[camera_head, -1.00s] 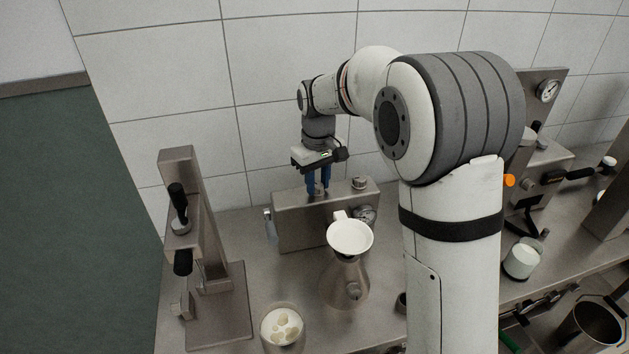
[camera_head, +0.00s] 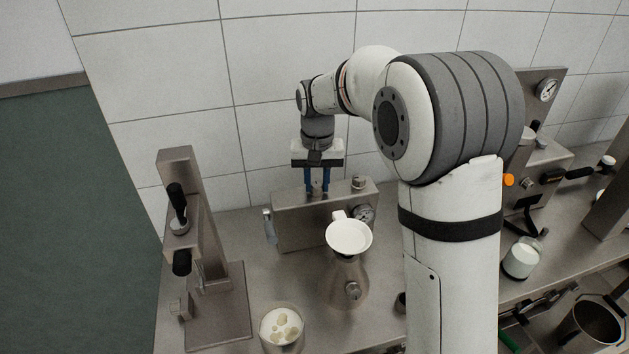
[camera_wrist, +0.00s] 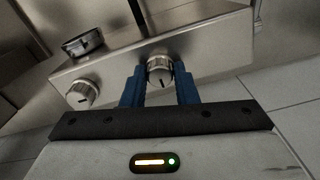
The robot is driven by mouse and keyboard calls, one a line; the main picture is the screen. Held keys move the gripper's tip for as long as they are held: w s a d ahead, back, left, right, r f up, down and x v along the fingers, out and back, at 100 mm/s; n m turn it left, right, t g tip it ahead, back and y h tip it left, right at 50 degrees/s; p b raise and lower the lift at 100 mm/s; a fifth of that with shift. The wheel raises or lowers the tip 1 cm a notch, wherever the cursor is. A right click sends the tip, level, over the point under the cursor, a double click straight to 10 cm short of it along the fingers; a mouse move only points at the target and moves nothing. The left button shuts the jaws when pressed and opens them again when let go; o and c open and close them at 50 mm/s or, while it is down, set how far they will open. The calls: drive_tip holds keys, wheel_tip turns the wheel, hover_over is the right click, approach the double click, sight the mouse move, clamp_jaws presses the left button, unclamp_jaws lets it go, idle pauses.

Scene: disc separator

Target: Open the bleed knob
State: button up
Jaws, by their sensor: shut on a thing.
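A brushed-metal box (camera_head: 305,226) stands against the tiled wall and has two ribbed metal knobs on its top. My gripper (camera_head: 317,192) points down at the box top, its two blue fingers on either side of one knob (camera_wrist: 160,72). In the wrist view my gripper (camera_wrist: 160,80) is shut on this knob, which has a dark pointer line on its face. The second knob (camera_head: 358,183) stands free to the right; it also shows in the wrist view (camera_wrist: 83,94). No label is readable, so I cannot tell which is the bleed knob.
A round gauge (camera_head: 364,215) is on the box's front, and a lever (camera_head: 269,226) on its left side. A metal flask (camera_head: 346,285) with a white funnel (camera_head: 349,237) stands in front. A lever press (camera_head: 215,290) stands left, near a jar (camera_head: 282,328).

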sight(317, 185)
drive_tip(key=shift+s+f, duration=0.15)
drive_tip(key=o, duration=1)
drive_tip(key=shift+r, duration=0.25)
drive_tip(key=shift+r, duration=0.4)
wheel_tip(317, 185, up, 6)
drive_tip(key=shift+r+b, duration=0.1)
drive_tip(key=shift+b, duration=0.2)
drive_tip(key=shift+r, duration=0.3)
